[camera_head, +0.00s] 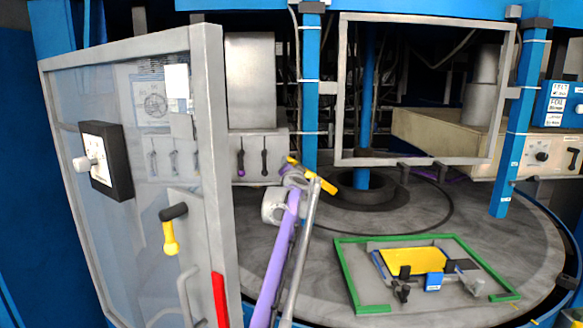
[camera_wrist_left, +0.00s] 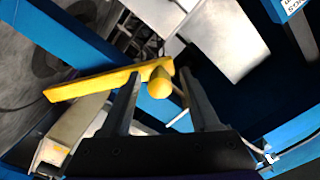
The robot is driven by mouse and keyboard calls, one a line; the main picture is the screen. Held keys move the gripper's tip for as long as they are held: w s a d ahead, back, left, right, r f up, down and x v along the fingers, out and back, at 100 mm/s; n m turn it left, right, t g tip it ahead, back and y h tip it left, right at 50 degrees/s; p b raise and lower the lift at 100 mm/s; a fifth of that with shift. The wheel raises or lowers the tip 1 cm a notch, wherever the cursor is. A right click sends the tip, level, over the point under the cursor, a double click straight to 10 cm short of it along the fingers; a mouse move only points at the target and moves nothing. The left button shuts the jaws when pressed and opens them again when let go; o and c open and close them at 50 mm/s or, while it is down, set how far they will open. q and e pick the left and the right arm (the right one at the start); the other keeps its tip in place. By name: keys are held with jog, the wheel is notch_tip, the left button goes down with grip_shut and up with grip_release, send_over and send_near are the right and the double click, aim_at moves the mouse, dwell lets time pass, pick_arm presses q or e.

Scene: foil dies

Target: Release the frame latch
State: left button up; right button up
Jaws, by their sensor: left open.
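A yellow lever (camera_head: 318,176), which looks like the frame latch, sits by the blue post at the lower left of the open grey frame (camera_head: 342,95). In the left wrist view the yellow lever (camera_wrist_left: 95,85) runs left from a round yellow knob (camera_wrist_left: 160,84). My left gripper (camera_head: 296,177) is at the lever and partly covers it in the head view. In the left wrist view its two dark fingers (camera_wrist_left: 157,74) are open, one on each side of the knob. I cannot tell whether they touch it. My right gripper is not in view.
A grey-framed clear door (camera_head: 212,150) stands at the left, with a yellow-handled latch (camera_head: 170,235) on it. A green-edged fixture (camera_head: 345,275) with a yellow plate (camera_head: 415,260) lies on the round table (camera_head: 300,300). Another blue post (camera_head: 518,120) stands right of the frame.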

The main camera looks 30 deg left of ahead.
pick_arm(q)
jog(key=shift+s+d+f+b, duration=0.25)
jog(key=shift+s+d+b, duration=0.05)
jog(key=shift+s+b, duration=0.05)
jog(key=b+v, duration=0.4)
jog(key=v, duration=0.6)
jog(key=shift+r, duration=0.2)
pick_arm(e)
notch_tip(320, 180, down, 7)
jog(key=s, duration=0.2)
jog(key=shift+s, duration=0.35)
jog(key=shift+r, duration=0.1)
